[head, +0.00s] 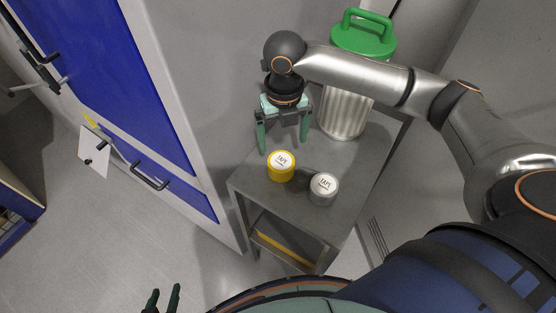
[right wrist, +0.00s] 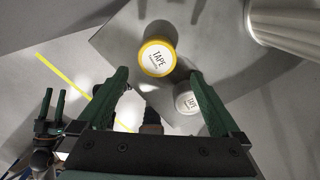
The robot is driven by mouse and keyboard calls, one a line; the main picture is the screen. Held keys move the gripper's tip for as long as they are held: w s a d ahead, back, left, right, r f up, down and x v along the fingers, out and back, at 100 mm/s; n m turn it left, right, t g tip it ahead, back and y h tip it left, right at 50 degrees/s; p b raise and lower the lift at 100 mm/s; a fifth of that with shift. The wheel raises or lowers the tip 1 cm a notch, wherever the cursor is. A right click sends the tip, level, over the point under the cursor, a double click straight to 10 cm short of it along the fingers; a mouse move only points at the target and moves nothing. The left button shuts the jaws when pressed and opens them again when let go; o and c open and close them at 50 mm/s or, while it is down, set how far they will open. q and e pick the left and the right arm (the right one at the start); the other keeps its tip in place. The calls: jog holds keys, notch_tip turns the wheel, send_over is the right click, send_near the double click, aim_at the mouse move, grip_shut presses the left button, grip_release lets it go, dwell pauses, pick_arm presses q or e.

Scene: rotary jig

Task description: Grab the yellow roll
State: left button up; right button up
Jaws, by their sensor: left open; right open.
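The yellow roll (head: 281,166) lies flat on the grey side table, its white top marked TAPE. In the right wrist view the yellow roll (right wrist: 158,57) lies just beyond and between the fingertips. My right gripper (head: 283,143) is open and empty, fingers pointing down, above and slightly behind the roll. Its spread fingers also show in the right wrist view (right wrist: 159,74). My left gripper (head: 164,297) is open at the bottom edge of the head view, far from the table. It appears at the left of the right wrist view (right wrist: 50,122).
A grey tape roll (head: 323,188) sits close to the right of the yellow one. A ribbed metal canister (head: 344,112) with a green lid (head: 363,37) stands at the back of the table (head: 258,190). A blue-doored cabinet (head: 120,85) stands to the left.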

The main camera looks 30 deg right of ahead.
aim_at(281, 160)
jog(key=f, duration=0.9)
jog(key=shift+a+f, duration=0.25)
jog(key=shift+f, duration=0.1)
jog(key=c, duration=1.3)
jog(key=shift+r, duration=0.15)
